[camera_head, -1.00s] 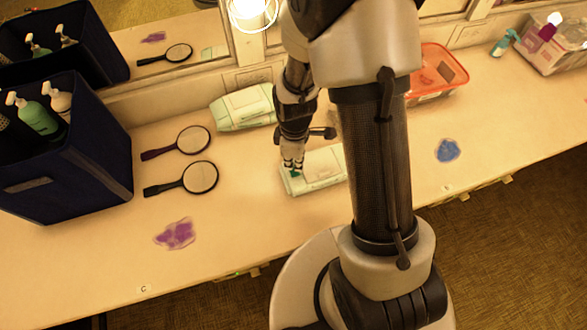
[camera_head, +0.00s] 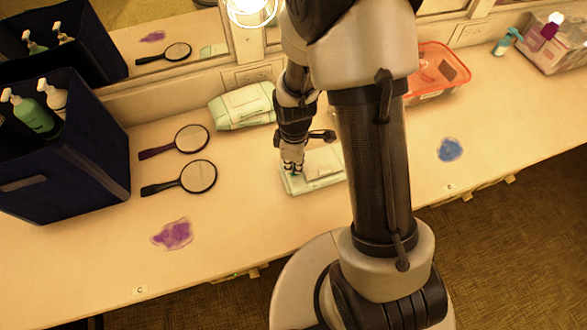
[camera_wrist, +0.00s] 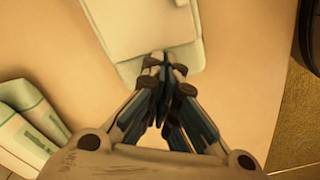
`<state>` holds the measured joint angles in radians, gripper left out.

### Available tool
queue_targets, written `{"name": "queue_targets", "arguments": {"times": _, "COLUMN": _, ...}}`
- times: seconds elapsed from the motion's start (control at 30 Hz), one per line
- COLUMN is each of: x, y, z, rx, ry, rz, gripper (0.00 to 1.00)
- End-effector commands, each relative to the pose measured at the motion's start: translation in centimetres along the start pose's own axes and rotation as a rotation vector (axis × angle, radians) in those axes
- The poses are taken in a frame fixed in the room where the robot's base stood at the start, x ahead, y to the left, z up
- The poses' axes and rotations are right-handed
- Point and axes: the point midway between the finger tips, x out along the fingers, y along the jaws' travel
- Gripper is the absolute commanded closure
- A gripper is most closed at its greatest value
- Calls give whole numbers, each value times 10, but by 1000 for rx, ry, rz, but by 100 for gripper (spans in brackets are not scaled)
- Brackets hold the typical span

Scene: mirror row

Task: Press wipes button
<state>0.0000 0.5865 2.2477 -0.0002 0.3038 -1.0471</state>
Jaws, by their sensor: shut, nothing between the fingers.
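A pale green and white wipes pack (camera_head: 318,172) lies flat on the counter in the head view, partly hidden behind my arm. In the wrist view the pack (camera_wrist: 150,25) shows its white lid and pale green end. My gripper (camera_head: 292,172) points down at the left end of the pack. In the wrist view my gripper (camera_wrist: 164,62) is shut and empty, its fingertips over the pack's near end, close to the lid's edge. I cannot tell whether the tips touch the pack. The button itself is hidden or too small to make out.
A second wipes pack (camera_head: 243,106) lies near the mirror wall. Two hand mirrors (camera_head: 198,177) lie left of my gripper. A dark blue bin (camera_head: 75,165) with pump bottles stands at far left. An orange tray (camera_head: 440,75) is at the right. Purple (camera_head: 173,234) and blue (camera_head: 450,149) smears mark the counter.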

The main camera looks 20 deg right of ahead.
Motion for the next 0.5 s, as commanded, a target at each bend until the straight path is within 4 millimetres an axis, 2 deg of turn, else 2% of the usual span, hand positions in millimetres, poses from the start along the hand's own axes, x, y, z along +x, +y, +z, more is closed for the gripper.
{"name": "queue_targets", "arguments": {"times": 0.5, "x": 21, "y": -4, "z": 2, "rx": 0, "ry": -4, "rz": -8, "gripper": 100}}
